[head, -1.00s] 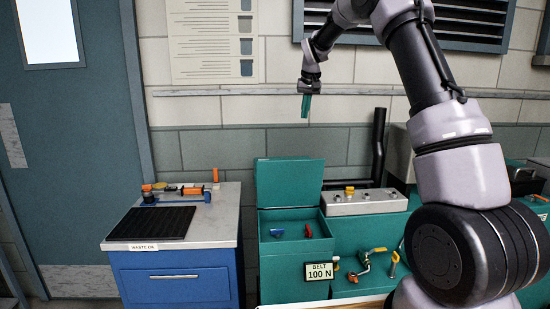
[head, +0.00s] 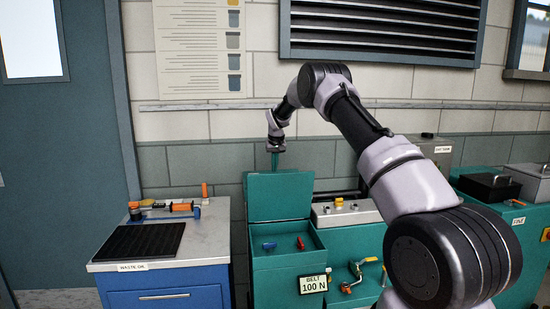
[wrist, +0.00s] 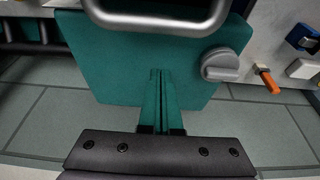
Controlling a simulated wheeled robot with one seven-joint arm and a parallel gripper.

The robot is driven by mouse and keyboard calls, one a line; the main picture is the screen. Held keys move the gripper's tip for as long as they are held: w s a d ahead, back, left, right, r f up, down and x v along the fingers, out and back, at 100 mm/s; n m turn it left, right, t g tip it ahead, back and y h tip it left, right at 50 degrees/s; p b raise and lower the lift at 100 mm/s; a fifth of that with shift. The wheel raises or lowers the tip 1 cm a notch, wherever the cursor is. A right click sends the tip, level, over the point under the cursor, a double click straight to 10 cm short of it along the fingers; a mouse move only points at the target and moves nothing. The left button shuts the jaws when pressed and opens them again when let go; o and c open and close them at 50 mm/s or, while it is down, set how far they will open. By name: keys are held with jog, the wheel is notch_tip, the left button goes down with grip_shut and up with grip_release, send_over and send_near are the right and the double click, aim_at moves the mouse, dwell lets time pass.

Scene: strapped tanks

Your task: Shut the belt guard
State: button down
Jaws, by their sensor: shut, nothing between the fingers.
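The belt guard is a teal lid (head: 280,197) standing open and upright at the back of a teal box (head: 288,278) labelled BELT 100 N. In the wrist view the lid (wrist: 110,75) shows a grey bar handle (wrist: 160,18) and a grey knob (wrist: 220,64). My gripper (head: 275,166) is shut and empty, pointing down at the lid's top edge in the head view. In the wrist view its teal fingers (wrist: 160,75) overlap the lid's face. I cannot tell whether they touch it. The lower fingers are hidden behind the lid in the head view.
A blue cabinet (head: 165,299) with a black mat (head: 140,240) and orange tools (head: 175,208) stands left. A grey box with knobs (head: 345,213) and yellow and red valve handles (head: 360,270) are right of the teal box. The tiled wall (head: 195,165) is close behind the lid.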

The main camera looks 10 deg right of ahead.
jog(key=shift+s+f, duration=0.2)
jog(key=shift+s, duration=1.75)
